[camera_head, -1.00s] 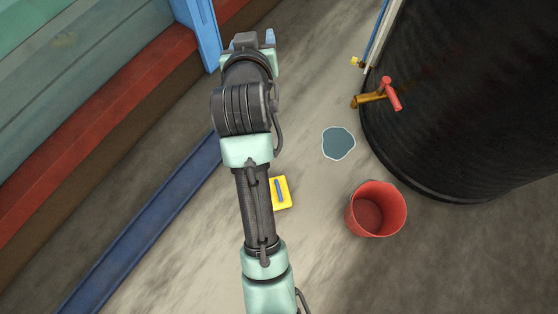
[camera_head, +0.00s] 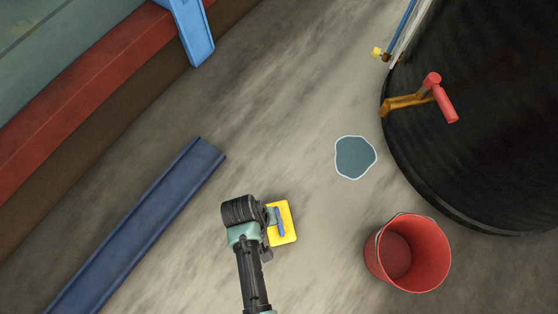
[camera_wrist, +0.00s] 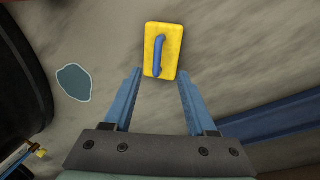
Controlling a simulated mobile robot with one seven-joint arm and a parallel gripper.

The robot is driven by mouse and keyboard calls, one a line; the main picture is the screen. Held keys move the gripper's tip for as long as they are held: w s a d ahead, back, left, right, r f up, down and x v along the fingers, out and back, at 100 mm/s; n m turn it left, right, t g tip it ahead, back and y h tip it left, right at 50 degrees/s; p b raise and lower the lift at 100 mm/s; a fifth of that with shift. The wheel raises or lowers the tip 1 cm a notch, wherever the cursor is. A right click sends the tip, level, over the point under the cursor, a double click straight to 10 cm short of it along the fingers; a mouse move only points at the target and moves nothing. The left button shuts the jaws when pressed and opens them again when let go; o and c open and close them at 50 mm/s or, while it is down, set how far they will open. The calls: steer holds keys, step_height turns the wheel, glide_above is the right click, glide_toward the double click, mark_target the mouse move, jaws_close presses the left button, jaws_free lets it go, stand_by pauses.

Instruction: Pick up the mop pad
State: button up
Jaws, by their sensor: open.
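The mop pad (camera_head: 286,231) is a yellow rectangular pad with a blue handle on top, lying flat on the grey floor. In the head view my arm's wrist covers its left edge. In the wrist view the whole mop pad (camera_wrist: 172,62) shows, with its blue handle running lengthwise. My gripper (camera_wrist: 159,76) is open and empty, its two blue fingers spread apart, with the pad beyond and between the fingertips. The fingers appear apart from the handle. The exact height above the pad is hard to tell.
A red bucket (camera_head: 432,258) stands to the right. A blue-grey puddle (camera_head: 355,158) lies near a large black tank (camera_head: 480,110) with a red-handled tap (camera_head: 441,98). A blue channel (camera_head: 140,228) lies on the floor to the left. Floor around the pad is clear.

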steer(key=b, duration=0.5)
glide_above(280, 228)
steer(key=a, duration=0.2)
step_height(280, 228, down, 6)
steer(key=f, duration=0.1)
steer(key=f+b, duration=0.1)
steer(key=d+f+b, duration=0.1)
steer(key=f+b, duration=0.3)
steer(key=shift+d+f, duration=0.2)
steer(key=shift+d, duration=0.15)
steer(key=shift+r, duration=0.1)
jaws_close()
stand_by(0.5)
